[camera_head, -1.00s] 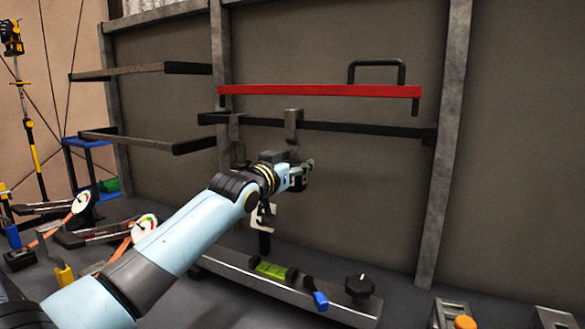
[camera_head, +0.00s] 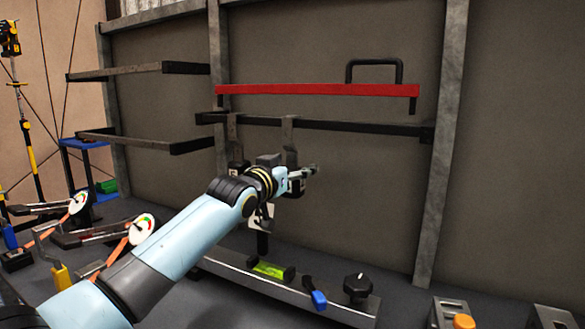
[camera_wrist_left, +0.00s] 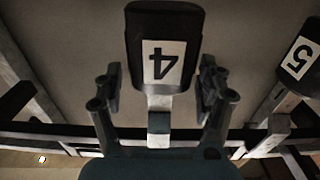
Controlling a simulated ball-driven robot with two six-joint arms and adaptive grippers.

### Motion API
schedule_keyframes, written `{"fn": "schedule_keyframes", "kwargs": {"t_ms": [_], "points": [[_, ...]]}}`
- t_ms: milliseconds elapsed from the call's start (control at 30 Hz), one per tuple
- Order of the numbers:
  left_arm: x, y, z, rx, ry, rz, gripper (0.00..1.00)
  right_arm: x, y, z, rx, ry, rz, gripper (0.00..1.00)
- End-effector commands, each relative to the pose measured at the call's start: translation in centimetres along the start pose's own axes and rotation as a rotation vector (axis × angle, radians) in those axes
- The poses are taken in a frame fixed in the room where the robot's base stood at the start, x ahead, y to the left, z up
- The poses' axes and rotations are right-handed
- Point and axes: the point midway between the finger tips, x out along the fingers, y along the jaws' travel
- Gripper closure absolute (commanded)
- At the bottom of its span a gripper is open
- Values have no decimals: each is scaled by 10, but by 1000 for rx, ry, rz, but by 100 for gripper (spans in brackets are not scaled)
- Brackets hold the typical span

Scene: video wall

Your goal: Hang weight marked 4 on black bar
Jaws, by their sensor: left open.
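The weight marked 4 (camera_wrist_left: 165,55) is a black block with a white label, upside down in the left wrist view. Its grey hook (camera_head: 290,130) sits over the black bar (camera_head: 365,129) in the head view; my left gripper hides most of its block there. My left gripper (camera_head: 306,173) is in front of the bar, just below it. In the left wrist view its fingers (camera_wrist_left: 160,88) are open, one on each side of the weight, with gaps visible. A weight marked 5 (camera_wrist_left: 299,58) hangs beside it, left of it in the head view (camera_head: 237,168).
A red bar (camera_head: 320,90) runs above the black bar, with a black handle (camera_head: 375,64) over it. Black shelf arms (camera_head: 140,70) stick out at left. Below are a metal rail with a green level (camera_head: 271,270) and a black knob (camera_head: 358,286). The wall at right is clear.

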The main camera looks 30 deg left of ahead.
Motion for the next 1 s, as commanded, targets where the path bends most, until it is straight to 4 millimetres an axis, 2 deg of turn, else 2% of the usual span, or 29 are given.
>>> {"fn": "schedule_keyframes", "kwargs": {"t_ms": [167,267,700,833,1000], "points": [[-3,0,5,0,-10,-1,26,0,0,0,1,0,-1,64],[-12,0,4,1,-8,0,26,0,-1,0,1,0,-1,64],[-102,0,2,3,-4,0,26,0,-1,0,0,0,-1,64],[-115,0,2,2,-3,0,26,0,-1,0,0,0,-1,64],[-120,0,1,-1,-1,0,26,0,-1,0,0,0,-1,64]]}}
